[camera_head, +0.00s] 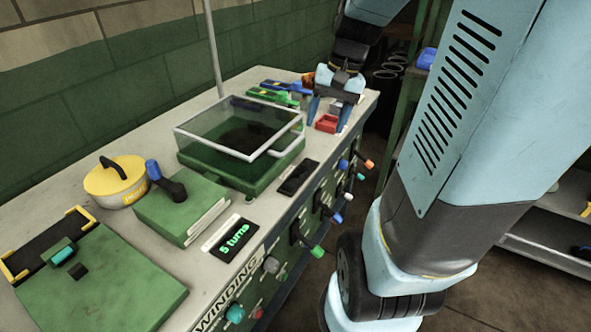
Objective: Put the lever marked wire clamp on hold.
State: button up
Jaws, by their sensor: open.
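Several levers stick out of the bench's front panel: one with a green handle (317,252), one with a blue handle (337,218) and one with an orange handle (368,163). Another lever with a blue knob (153,170) stands on a green box. I cannot read a "wire clamp" or "hold" marking on any of them. My gripper (330,112) is open, pointing down over the far right end of the bench, with a small red block (327,124) just below or between its fingers. Whether they touch it I cannot tell.
A glass-lidded green box (237,148) stands mid-bench, beside a thin upright pole (213,50). A yellow round tin (115,182), a green plate (95,285) and a display reading "5 turns" (233,238) lie nearer. Green and blue tools (272,95) lie left of my gripper.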

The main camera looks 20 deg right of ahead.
jog(key=w+d+f+m+g+y, duration=0.1)
jog(key=w+d+f+m+y, duration=0.1)
jog(key=d+f+m, duration=0.3)
jog(key=w+d+f+g+y, duration=0.1)
jog(key=w+d+f+y, duration=0.2)
jog(key=f, duration=0.4)
jog(key=m+t+y, duration=0.2)
jog(key=m+y, duration=0.2)
jog(key=m, duration=0.1)
send_over(335, 220)
jog(key=s+d, duration=0.1)
jog(key=d, duration=0.3)
notch_tip(335, 220, down, 11)
jog(key=s+d+f+m+t, duration=0.25)
jog(key=f+m+t, duration=0.2)
jog(key=f, duration=0.45)
jog(key=s+d+f+m+t, duration=0.25)
jog(key=f+m+t, duration=0.2)
jog(key=f, duration=0.35)
jog(key=s+d+f+m+t, duration=0.1)
jog(key=s+f+m+t, duration=0.3)
jog(key=f, duration=0.5)
jog(key=shift+m, duration=0.7)
jog(key=x, duration=1.4)
jog(key=shift+w+r, duration=0.25)
jog(key=shift+w, duration=0.05)
grip_shut()
